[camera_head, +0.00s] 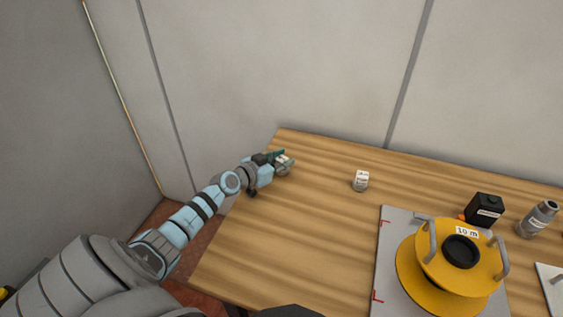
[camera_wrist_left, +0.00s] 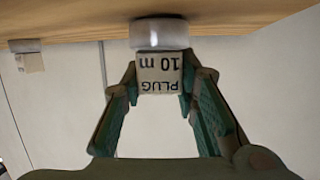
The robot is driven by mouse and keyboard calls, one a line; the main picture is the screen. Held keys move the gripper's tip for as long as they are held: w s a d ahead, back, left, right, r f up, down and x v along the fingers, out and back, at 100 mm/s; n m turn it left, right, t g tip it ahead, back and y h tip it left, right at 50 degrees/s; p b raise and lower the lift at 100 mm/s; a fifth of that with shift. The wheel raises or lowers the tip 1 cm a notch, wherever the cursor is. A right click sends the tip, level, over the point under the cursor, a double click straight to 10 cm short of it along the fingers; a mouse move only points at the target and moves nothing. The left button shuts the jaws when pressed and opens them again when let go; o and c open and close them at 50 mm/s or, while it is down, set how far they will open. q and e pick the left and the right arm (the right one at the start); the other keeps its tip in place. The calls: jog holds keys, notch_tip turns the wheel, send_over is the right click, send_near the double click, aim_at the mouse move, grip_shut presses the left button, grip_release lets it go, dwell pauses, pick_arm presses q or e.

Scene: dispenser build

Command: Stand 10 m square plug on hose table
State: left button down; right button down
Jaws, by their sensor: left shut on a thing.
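My left gripper (camera_head: 286,158) is over the far left part of the wooden hose table (camera_head: 240,255). It is shut on the 10 m square plug (camera_wrist_left: 159,70), which has a pale square block labelled "PLUG 10 m" and a round grey base. The left wrist view is upside down, with the table at its top. The base is at the tabletop; I cannot tell if it touches fully. In the head view the plug (camera_head: 283,171) is partly hidden by the fingers (camera_wrist_left: 205,105). My right gripper is not in view.
A second, similar plug (camera_head: 361,180) stands to the right. A yellow hose reel (camera_head: 415,275) marked "10 m" sits on a grey mat (camera_head: 390,245). A black box (camera_head: 485,210) and a grey bottle-like part (camera_head: 538,219) stand behind. The table's front left is clear.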

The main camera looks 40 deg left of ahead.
pick_arm(q)
jog(key=shift+s+d+f+b, duration=0.25)
jog(key=shift+s+f+b, duration=0.1)
jog(key=shift+f, duration=0.3)
jog(key=c, duration=1.3)
grip_release()
jog(key=shift+f, duration=0.1)
jog(key=shift+r, duration=0.2)
jog(key=shift+s+a+r+p, duration=0.1)
jog(key=shift+r+p, duration=0.4)
jog(key=shift+p, duration=0.6)
jog(key=p+v, duration=0.1)
jog(key=v, duration=0.2)
jog(key=p+v, duration=0.1)
jog(key=v, duration=0.3)
jog(key=p+v, duration=0.1)
jog(key=v, duration=0.3)
jog(key=shift+s+a+r, duration=0.15)
jog(key=shift+r, duration=0.2)
jog(key=shift+f, duration=0.1)
